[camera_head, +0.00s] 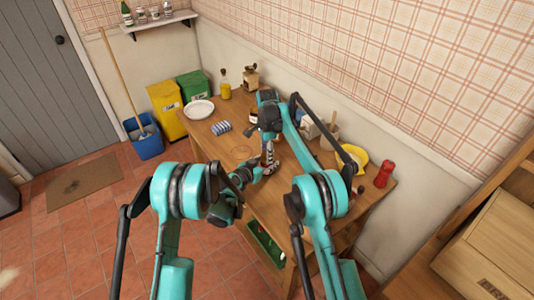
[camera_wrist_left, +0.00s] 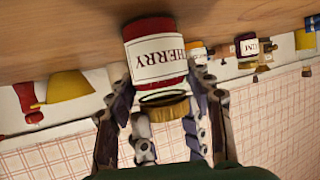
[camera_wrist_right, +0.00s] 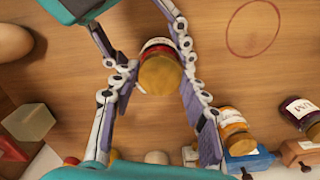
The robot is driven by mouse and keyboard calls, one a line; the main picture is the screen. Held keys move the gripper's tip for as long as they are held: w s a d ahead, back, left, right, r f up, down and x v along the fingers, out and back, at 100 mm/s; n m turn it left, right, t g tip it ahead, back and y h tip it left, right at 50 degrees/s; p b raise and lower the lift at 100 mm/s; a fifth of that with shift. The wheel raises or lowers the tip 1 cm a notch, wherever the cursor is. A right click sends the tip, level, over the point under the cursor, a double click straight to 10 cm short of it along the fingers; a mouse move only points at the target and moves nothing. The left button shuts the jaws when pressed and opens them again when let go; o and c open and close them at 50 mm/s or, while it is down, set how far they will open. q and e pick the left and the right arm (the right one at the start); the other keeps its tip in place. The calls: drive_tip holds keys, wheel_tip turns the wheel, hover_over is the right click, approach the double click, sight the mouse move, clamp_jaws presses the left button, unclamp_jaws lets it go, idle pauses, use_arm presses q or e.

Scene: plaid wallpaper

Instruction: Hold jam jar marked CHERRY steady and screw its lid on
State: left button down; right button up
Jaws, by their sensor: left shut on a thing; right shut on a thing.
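The CHERRY jar (camera_wrist_left: 155,50) is red with a white label and appears upside down in the left wrist view; it stands upright on the wooden table (camera_head: 285,192). My left gripper (camera_wrist_left: 163,84) is shut on the jar from the side. A gold lid (camera_wrist_left: 165,109) sits at the jar's mouth, with a dark neck band showing between; I cannot tell how far it is seated. My right gripper (camera_wrist_right: 158,76) reaches down from above and is shut on the lid, also seen in the right wrist view (camera_wrist_right: 160,74). In the head view, my arms partly hide the jar (camera_head: 268,152).
A red ring (camera_wrist_right: 252,28) marks bare tabletop. A white plate (camera_head: 199,109), striped roll (camera_head: 221,128), yellow bowl (camera_head: 352,157) and red mill (camera_head: 384,173) are on the table.

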drive_tip(key=m, duration=0.6)
drive_tip(key=o, duration=0.8)
drive_tip(key=shift+c, duration=0.2)
wheel_tip(320, 180, up, 8)
drive_tip(key=shift+f, duration=0.25)
use_arm(q)
drive_tip(key=c, duration=0.6)
unclamp_jaws()
